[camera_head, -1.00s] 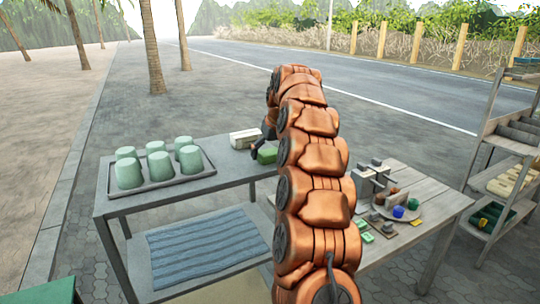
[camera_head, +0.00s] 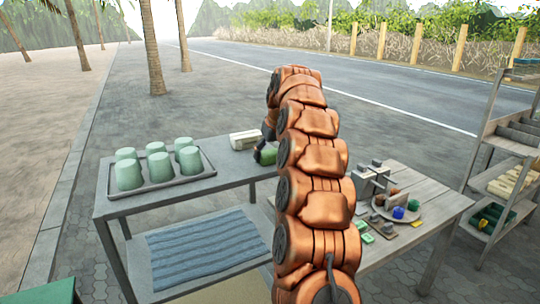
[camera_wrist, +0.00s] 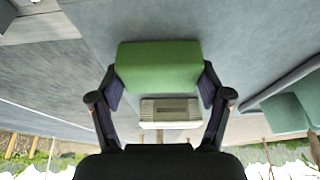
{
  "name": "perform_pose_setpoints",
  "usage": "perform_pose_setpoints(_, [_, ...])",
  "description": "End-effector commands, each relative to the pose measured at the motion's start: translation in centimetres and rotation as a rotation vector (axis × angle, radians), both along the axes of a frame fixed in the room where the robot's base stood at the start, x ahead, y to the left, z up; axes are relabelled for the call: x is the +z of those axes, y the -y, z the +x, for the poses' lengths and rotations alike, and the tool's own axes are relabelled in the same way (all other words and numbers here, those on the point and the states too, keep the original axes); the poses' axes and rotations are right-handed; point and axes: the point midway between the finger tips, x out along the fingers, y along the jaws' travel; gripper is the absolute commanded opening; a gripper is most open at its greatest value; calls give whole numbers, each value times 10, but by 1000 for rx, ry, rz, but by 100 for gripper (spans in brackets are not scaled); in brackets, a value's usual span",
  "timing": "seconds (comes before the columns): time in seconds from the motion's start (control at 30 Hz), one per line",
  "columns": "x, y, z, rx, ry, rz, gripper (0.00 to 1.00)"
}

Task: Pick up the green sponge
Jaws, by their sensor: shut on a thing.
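The green sponge (camera_wrist: 160,66) is a green block between the two dark fingers of my gripper (camera_wrist: 160,85) in the wrist view. The fingers press on its left and right sides. In the head view the sponge (camera_head: 267,156) shows beside my orange arm, at the right part of the grey table (camera_head: 235,180). My gripper (camera_head: 262,148) is mostly hidden behind the arm there. I cannot tell for certain whether the sponge is clear of the tabletop.
A cream block (camera_head: 245,139) lies close behind the sponge. A tray (camera_head: 160,185) with several pale green cups stands on the left of the table. A second table (camera_head: 440,208) at the right holds a plate and small items. A shelf (camera_head: 500,180) stands far right.

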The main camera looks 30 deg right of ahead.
Motion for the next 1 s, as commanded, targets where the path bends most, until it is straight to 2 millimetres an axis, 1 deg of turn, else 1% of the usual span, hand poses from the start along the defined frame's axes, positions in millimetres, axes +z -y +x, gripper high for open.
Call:
perform_pose_setpoints(0.23, [8, 1, 1, -1, -1, 0, 53])
perform_pose_setpoints(0.4, [19, 1, 0, -1, 1, -1, 53])
perform_pose_setpoints(0.6, [27, 1, 1, -2, 4, -2, 53])
perform_pose_setpoints(1.0, [34, 0, 0, 0, 2, -1, 53])
